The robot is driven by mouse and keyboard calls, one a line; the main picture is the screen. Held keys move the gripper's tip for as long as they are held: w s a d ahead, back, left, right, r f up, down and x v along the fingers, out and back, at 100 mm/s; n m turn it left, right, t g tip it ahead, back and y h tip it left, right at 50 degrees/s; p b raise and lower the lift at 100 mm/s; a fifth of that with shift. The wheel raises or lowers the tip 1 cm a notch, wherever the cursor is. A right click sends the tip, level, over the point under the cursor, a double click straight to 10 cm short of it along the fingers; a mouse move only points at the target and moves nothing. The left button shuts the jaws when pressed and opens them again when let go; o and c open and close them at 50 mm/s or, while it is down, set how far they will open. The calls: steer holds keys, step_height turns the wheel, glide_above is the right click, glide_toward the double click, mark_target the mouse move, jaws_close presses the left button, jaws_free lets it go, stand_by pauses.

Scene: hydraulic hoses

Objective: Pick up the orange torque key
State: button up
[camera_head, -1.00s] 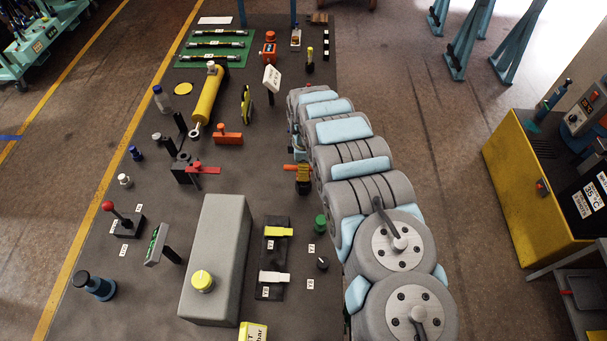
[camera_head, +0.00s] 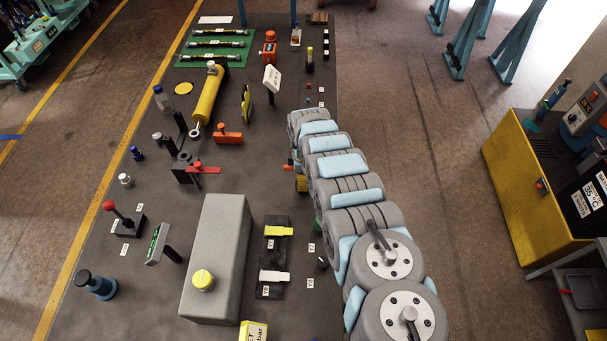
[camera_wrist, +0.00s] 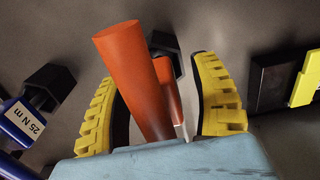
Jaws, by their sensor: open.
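The orange torque key (camera_wrist: 135,75) stands up between my gripper's yellow fingers in the wrist view, its round handle leaning toward the camera. A second orange part (camera_wrist: 168,88) shows just right of the handle. My gripper (camera_wrist: 157,78) is open, with a finger on each side of the handle; a gap shows at the right finger, and contact at the left cannot be told. In the head view a small orange end (camera_head: 289,163) shows beside my gripper's yellow finger (camera_head: 301,184); my arm hides the rest.
A blue part with a "25 N m" label (camera_wrist: 24,121) and a black hex piece (camera_wrist: 52,84) are left of the gripper. A black block with a yellow part (camera_wrist: 307,80) is at right. A grey box (camera_head: 216,255) stands on the bench.

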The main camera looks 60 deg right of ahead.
jaws_close()
steer(key=shift+r, duration=0.1)
steer(key=shift+r+b, duration=0.3)
steer(key=shift+r, duration=4.65)
